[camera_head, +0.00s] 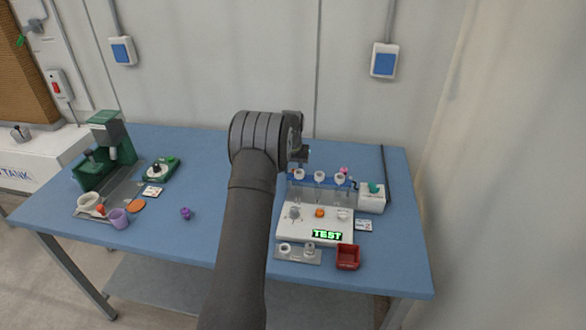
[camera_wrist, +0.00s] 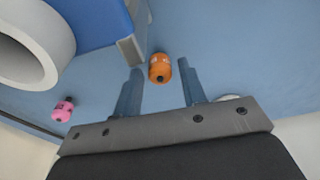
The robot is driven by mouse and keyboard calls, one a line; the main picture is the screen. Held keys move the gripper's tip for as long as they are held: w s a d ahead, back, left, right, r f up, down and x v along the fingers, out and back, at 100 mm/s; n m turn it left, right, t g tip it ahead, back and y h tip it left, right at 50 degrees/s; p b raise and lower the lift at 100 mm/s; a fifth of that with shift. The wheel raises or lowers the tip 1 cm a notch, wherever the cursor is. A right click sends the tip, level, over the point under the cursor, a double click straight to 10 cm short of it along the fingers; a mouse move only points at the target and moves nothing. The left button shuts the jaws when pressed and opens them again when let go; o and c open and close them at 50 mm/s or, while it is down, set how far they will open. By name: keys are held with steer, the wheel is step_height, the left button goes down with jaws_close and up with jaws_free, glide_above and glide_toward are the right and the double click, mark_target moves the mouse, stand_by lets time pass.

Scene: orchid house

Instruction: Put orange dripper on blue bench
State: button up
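The orange dripper (camera_wrist: 160,70) is a small round-bodied piece in the wrist view, with a dark end. It lies between my two fingertips, with blue surface showing on both sides of it. My gripper (camera_head: 300,154) is open over the back of the blue bench (camera_head: 215,150), behind the tube rack. Whether the dripper rests on the bench is hard to tell. A small orange piece (camera_head: 319,212) shows on the rack's white base there.
A rack with a blue top bar (camera_wrist: 95,22), white rings and clear tubes stands close to my gripper. A pink piece (camera_wrist: 62,110) lies nearby.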

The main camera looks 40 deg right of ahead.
mark_target(293, 169)
steer(key=shift+o, duration=0.4)
steer(key=shift+r, duration=0.1)
step_height(293, 169, up, 12)
steer(key=s+a, duration=0.1)
steer(key=shift+s+a, duration=0.15)
steer(key=f, duration=0.4)
steer(key=w+f, duration=0.1)
steer(key=f, duration=0.3)
steer(key=d+f, duration=0.1)
steer(key=f, duration=0.3)
steer(key=shift+w+d+f, duration=0.1)
steer(key=shift+w+f, duration=0.05)
steer(key=shift+f, duration=0.1)
step_height(293, 169, up, 3)
steer(key=shift+r, duration=0.7)
